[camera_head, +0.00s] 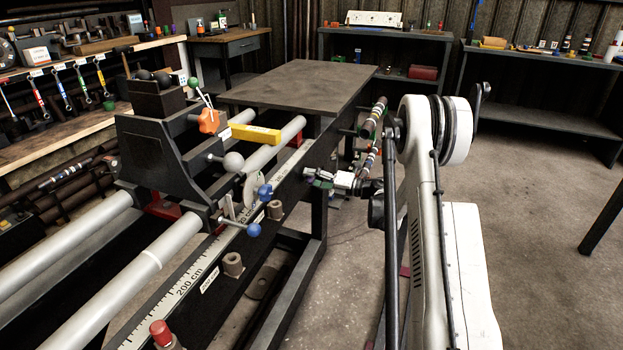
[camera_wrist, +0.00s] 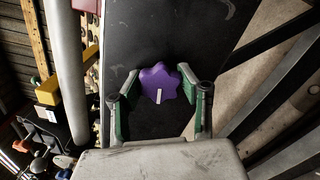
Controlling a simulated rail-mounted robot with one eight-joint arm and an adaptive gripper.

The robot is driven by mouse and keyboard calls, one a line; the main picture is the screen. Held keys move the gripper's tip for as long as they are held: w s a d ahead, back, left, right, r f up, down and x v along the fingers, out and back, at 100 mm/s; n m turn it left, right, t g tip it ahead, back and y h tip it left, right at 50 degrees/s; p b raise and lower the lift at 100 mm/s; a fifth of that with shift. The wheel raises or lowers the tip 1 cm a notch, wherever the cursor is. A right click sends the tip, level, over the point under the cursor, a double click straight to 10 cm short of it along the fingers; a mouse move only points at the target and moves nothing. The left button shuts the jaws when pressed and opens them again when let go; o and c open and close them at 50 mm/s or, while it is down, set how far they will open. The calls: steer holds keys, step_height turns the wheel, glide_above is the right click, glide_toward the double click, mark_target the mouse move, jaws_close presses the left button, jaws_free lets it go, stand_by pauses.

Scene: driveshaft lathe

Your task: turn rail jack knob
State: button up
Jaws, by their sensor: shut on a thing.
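The purple star-shaped knob (camera_wrist: 159,82) shows in the wrist view against a dark flat surface, with a small white mark on its face. My gripper (camera_wrist: 160,104) has a green-sided finger on each side of it and is shut on it. In the head view my gripper (camera_head: 318,180) is at the side of the long dark bed rail (camera_head: 300,186), below the dark tabletop. The knob is too small and covered to make out clearly there.
A dark tabletop (camera_head: 300,84) stands behind. Floor at right is clear.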

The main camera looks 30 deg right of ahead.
steer(key=o, duration=1.2)
steer(key=v, duration=1.2)
